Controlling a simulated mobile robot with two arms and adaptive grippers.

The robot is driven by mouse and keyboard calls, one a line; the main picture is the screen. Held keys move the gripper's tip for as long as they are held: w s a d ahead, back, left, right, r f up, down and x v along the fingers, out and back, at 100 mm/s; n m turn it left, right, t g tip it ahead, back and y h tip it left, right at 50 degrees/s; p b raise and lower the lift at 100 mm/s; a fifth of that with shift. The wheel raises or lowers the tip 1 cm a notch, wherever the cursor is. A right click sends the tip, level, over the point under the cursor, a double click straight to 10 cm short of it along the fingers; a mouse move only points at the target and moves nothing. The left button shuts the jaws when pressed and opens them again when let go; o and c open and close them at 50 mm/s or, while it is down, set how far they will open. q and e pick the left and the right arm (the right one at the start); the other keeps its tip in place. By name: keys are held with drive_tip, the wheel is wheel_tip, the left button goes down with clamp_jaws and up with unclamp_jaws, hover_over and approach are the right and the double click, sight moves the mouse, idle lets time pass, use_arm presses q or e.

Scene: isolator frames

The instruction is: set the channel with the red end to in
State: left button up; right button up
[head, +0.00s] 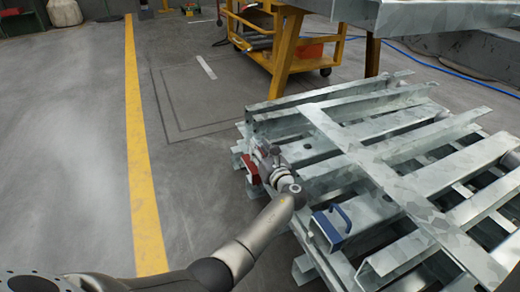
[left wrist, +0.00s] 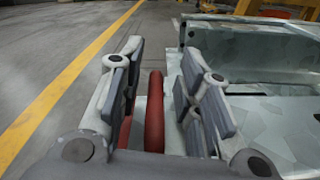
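The red end (head: 250,170) of a grey steel channel shows at the left edge of the metal stack in the head view, partly hidden by my left gripper (head: 266,160). In the left wrist view its red handle (left wrist: 154,112) stands upright between the two fingers of my left gripper (left wrist: 163,62). The fingers are open, with a gap visible on both sides of the handle. The channel's body behind the red end is largely hidden in the head view. My right gripper is not in view.
Another channel has a blue end with a handle (head: 333,226), nearer the camera. Several steel beams (head: 400,180) lie crossed over the stack. A yellow cart (head: 285,45) stands behind. The floor (head: 70,150) left of the stack is clear, with a yellow line (head: 140,150).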

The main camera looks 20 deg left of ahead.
use_arm(q)
drive_tip(key=shift+a+r, duration=0.1)
drive_tip(key=shift+r, duration=0.15)
wheel_tip(320, 180, up, 10)
drive_tip(key=shift+f, duration=0.25)
idle(0.3)
